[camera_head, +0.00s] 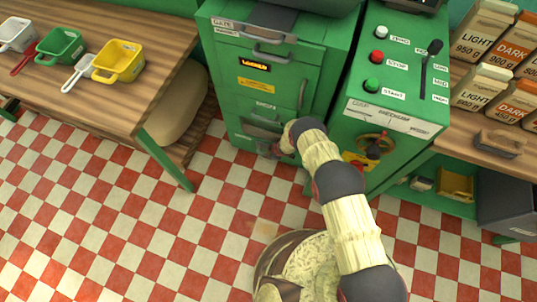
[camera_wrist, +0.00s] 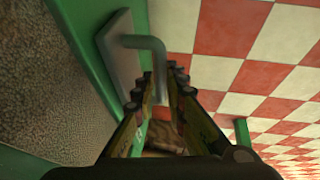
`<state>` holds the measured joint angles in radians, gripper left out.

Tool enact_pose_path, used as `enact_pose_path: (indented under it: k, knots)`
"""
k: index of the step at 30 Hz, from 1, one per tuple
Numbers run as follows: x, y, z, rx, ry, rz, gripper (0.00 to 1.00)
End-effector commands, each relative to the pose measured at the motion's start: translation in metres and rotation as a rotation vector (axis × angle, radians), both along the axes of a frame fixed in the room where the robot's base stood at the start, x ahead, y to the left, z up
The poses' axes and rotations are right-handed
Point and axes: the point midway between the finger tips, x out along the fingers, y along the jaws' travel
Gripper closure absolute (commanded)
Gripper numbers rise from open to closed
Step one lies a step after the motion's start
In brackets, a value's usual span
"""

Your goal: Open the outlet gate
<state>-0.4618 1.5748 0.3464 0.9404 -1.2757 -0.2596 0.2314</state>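The outlet gate looks to be the grey plate (camera_wrist: 116,62) with a bent grey bar handle (camera_wrist: 158,56) in the wrist view, set in a green frame. In the head view the gate area (camera_head: 262,122) is low on the green machine front, partly hidden by my arm. My gripper (camera_wrist: 160,76) is at the handle, its fingers on either side of the bar's lower end. The fingers look open, with small gaps beside the bar. In the head view my gripper (camera_head: 275,150) is small and mostly hidden behind my wrist.
The green machine (camera_head: 225,65) has an upper handle (camera_head: 270,53) and a side handle (camera_head: 302,94). A wooden table (camera_head: 120,95) with scoops is left. The checkered floor is clear.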

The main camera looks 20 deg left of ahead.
Motion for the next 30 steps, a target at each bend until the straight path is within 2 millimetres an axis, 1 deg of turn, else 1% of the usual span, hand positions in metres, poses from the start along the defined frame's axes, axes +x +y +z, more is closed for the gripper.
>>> enact_pose_path:
  k: [1, 6, 25, 28, 30]
  knots:
    - [0.0, 0.0, 0.0, 0.0, 0.0, 0.0, 0.92]
    - [0.0, 0.0, 0.0, 0.0, 0.0, 0.0, 1.0]
    - [0.0, 0.0, 0.0, 0.0, 0.0, 0.0, 1.0]
    - [-0.004, 0.0, 0.001, 0.0, 0.002, 0.001, 1.0]
    - [-0.011, 0.001, 0.002, 0.001, 0.003, 0.001, 1.0]
